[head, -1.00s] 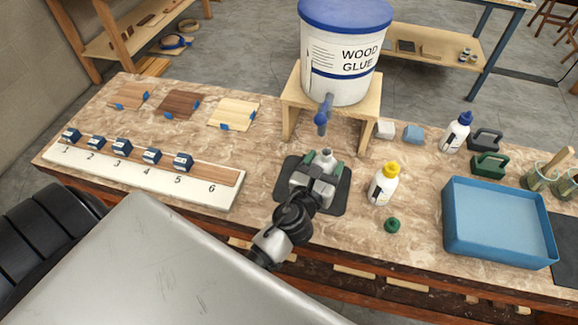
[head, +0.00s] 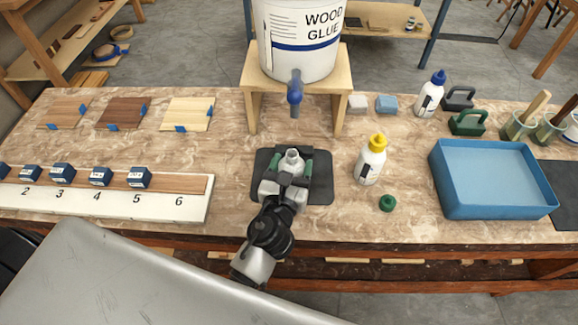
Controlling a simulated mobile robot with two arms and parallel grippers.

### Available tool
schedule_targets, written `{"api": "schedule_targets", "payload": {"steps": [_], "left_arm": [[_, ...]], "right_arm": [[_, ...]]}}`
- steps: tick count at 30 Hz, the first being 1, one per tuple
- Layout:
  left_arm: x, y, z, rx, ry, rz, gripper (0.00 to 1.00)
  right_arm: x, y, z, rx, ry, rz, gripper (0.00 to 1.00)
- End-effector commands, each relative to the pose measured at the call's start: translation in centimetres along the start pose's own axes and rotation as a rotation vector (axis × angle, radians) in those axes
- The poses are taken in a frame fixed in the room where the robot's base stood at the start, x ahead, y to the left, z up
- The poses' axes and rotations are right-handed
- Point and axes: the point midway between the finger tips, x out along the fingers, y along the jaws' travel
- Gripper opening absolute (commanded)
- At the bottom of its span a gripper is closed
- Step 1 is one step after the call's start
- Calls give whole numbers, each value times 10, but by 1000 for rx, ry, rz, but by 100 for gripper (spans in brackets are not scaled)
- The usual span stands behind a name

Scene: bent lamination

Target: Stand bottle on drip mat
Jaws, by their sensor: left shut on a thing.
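The dark drip mat (head: 320,187) lies on the bench in front of the glue bucket's stand. My left gripper (head: 291,168) is over the mat and shut on a pale, uncapped bottle (head: 292,156) with its open neck up. The bottle looks upright over the mat. My gripper hides its lower part, so I cannot tell whether its base touches the mat. My right gripper is not in view.
The wood glue bucket (head: 300,45) has a blue tap (head: 295,92) behind the mat. A yellow-capped bottle (head: 370,162) and a green cap (head: 387,203) are to the right, then a blue tray (head: 490,205). A numbered rack (head: 190,209) lies left.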

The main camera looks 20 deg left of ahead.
Motion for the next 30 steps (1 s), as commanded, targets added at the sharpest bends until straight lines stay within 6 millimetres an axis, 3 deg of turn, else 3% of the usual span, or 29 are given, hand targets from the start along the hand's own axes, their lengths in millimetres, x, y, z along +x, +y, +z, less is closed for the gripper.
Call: {"api": "schedule_targets", "payload": {"steps": [7, 8, 12, 23, 30], "left_arm": [[0, 0, -4, 0, 0, 0, 33], [0, 0, -3, 0, 1, 0, 65], [0, 0, -2, 0, 1, 0, 87], [0, 0, 4, -1, 0, 0, 88], [-42, 0, -4, -1, 4, 0, 88]], "right_arm": [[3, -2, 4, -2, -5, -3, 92], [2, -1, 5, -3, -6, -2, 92], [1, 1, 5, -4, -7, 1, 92], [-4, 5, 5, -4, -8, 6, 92], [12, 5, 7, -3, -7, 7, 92]]}}
